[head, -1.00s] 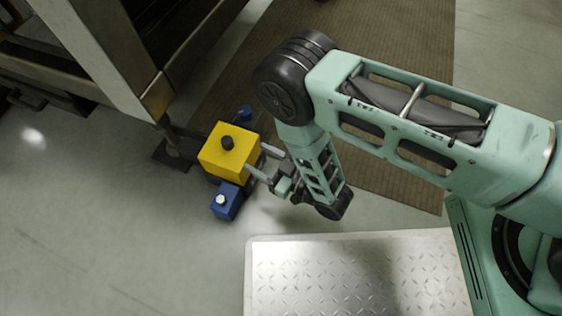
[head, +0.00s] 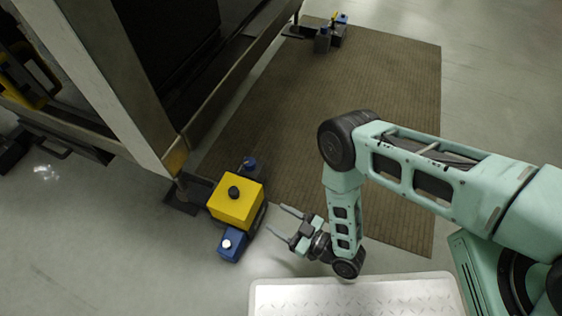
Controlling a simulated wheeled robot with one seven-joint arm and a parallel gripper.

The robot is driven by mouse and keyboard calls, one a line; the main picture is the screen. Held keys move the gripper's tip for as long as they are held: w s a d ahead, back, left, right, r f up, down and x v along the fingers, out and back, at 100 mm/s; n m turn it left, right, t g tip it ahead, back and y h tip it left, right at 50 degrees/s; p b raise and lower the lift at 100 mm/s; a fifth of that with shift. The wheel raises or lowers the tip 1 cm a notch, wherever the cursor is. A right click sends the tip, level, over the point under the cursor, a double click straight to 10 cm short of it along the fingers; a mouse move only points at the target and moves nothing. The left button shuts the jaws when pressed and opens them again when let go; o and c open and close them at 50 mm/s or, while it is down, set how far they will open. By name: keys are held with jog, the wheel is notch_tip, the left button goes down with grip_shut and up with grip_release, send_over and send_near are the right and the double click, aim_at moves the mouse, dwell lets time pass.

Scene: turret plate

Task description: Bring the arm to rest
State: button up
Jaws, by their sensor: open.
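My gripper (head: 284,223) is open and empty. Its two grey fingers point left toward a yellow block (head: 228,207) with a black knob on top, with a visible gap between them. My arm bends down from the right side of the head view, with its elbow over the brown mat. The yellow block stands on the floor with a blue block (head: 232,244) in front of it and a smaller blue part (head: 249,163) behind it.
A large machine with a metal frame (head: 150,130) fills the upper left, its foot close to the yellow block. A brown ribbed mat (head: 300,120) lies behind my arm. A tread-plate surface (head: 350,297) is at the bottom. More small blocks (head: 330,36) stand at the far end.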

jog(key=w+a+r+g+h, duration=0.2)
jog(key=w+a+r, duration=0.2)
jog(key=w+r, duration=0.25)
jog(key=w+a+r+g+h, duration=0.1)
jog(key=w+a+r+h, duration=0.1)
jog(key=w+a+r, duration=0.35)
jog(key=s+d+r+g+h, duration=0.1)
jog(key=d+r+h, duration=0.15)
jog(key=r, duration=0.45)
jog(key=s+d+r+m+g+h, duration=0.1)
jog(key=s+d+r+g, duration=0.1)
jog(key=d+r, duration=0.35)
jog(key=s+d+r+g+h, duration=0.1)
jog(key=d+r+h, duration=0.1)
jog(key=r, duration=0.6)
jog(key=s+d+r+m+g+h+p, duration=0.1)
jog(key=s+d+r+h, duration=0.1)
jog(key=s+d+r, duration=0.5)
jog(key=s+d+r+m+g+h, duration=0.2)
jog(key=s+d+r, duration=0.3)
jog(key=s, duration=0.4)
notch_tip(320, 180, up, 36)
jog(key=d+p, duration=0.1)
jog(key=p, duration=3.6)
jog(key=shift+w, duration=0.35)
jog(key=shift+r, duration=0.1)
